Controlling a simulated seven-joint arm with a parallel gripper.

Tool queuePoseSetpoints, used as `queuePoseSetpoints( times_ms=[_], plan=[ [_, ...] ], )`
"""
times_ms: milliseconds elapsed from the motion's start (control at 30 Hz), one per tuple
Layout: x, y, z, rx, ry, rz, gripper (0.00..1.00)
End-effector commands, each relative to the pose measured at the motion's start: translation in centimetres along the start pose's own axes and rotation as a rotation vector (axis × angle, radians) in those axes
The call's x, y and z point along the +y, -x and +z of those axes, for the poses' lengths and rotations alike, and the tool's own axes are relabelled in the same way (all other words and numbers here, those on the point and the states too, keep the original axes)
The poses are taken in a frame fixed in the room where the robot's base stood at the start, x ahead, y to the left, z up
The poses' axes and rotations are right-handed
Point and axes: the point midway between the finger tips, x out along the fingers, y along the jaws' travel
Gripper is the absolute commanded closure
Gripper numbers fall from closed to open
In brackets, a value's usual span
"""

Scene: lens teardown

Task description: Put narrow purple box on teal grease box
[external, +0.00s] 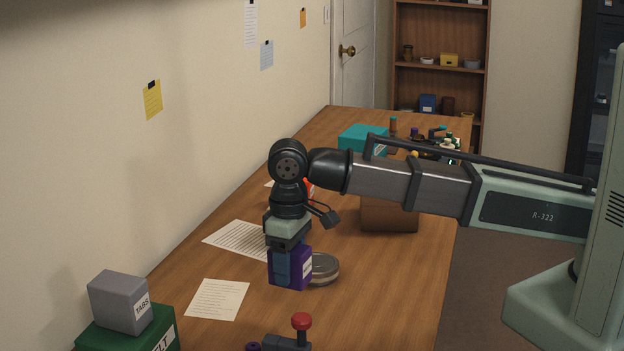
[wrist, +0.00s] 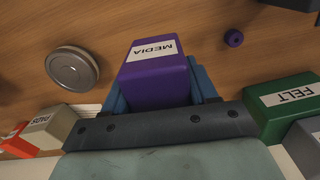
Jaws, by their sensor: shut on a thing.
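The narrow purple box (external: 297,270), which shows a white MEDIA label in the wrist view (wrist: 158,85), is between the blue fingers of my gripper (external: 282,268). My gripper is shut on it and points down. I cannot tell whether the box touches the table or hangs just above it. A teal box (external: 362,138) stands at the far end of the table, behind my arm and partly hidden by it; no label on it is readable. It does not show in the wrist view.
A round metal tin (external: 325,268) is close beside the purple box. A grey TABS box (external: 122,302) sits on a green FELT box (external: 165,340) at front left. A brown box (external: 389,216) stands under my arm. Several small items crowd the table's far right. Papers lie at left.

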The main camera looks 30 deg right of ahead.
Motion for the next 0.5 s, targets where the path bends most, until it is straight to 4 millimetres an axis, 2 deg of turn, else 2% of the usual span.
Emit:
queuePoseSetpoints(
  times_ms=[100, 333, 500],
  plan=[
    [0.0, 0.8, 0.0, 0.001, 0.000, 0.000, 0.76],
    [0.2, 1.1, -0.1, 0.000, -0.004, 0.000, 0.76],
    [2.3, 1.1, -1.0, 0.000, -0.038, 0.000, 0.76]
  ],
)
